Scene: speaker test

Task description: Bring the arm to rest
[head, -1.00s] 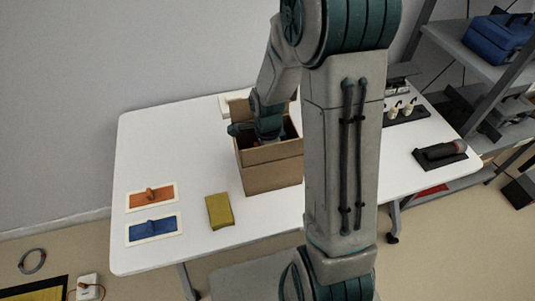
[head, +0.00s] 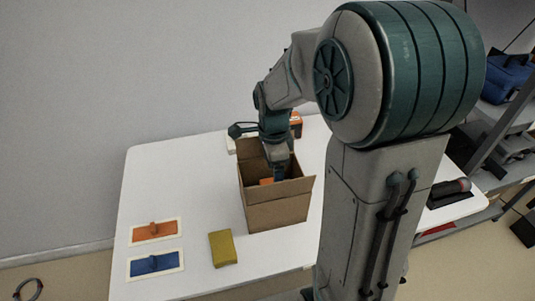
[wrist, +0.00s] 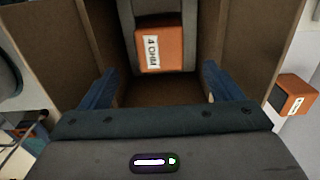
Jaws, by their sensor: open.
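My gripper (head: 279,176) points down at the open top of a cardboard box (head: 278,212) on the white table. In the wrist view its two blue fingers (wrist: 158,88) stand wide apart with nothing between them. Beyond them an orange block (wrist: 160,48) with a white "4 OHM" label lies inside the box, apart from the fingers. A bit of orange (head: 266,181) also shows inside the box in the head view. My arm hides the right part of the table.
A yellow block (head: 222,248), an orange tray (head: 155,231) and a blue tray (head: 155,263) lie left of the box. Another orange block (wrist: 294,94) is outside the box. Shelves with a blue case (head: 507,80) stand at right. The table's far left is clear.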

